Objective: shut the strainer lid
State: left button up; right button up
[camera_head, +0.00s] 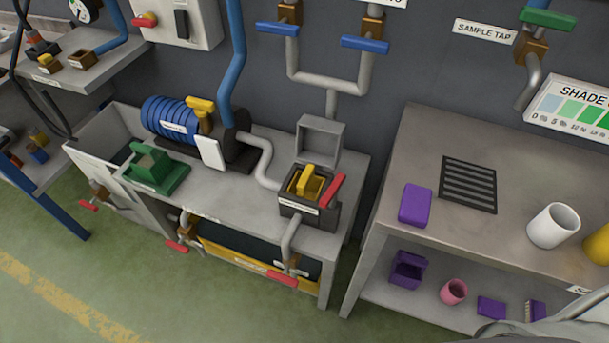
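The strainer is a dark grey box (293,208) on the right end of the grey bench. Its grey lid (321,136) stands open, raised at the back of the box. A yellow basket (309,181) with an upright grip sits inside the open box. A red handle (333,189) slants up along the box's right side. Neither of my grippers shows in the view. A grey piece at the bottom right corner seems to be part of my own arm, and no fingers show on it.
A blue pump motor (170,116) and a green block (153,168) stand left of the strainer. A grey pipe (262,165) runs into it. The right-hand table (450,135) holds a purple block (415,204), a grate (469,184) and a white cup (553,225). Green floor lies in front.

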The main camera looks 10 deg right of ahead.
aim_at(318, 142)
jog(key=l+z, duration=0.25)
jog(key=z, duration=0.2)
jog(key=l+z, duration=0.4)
jog(key=j, duration=0.1)
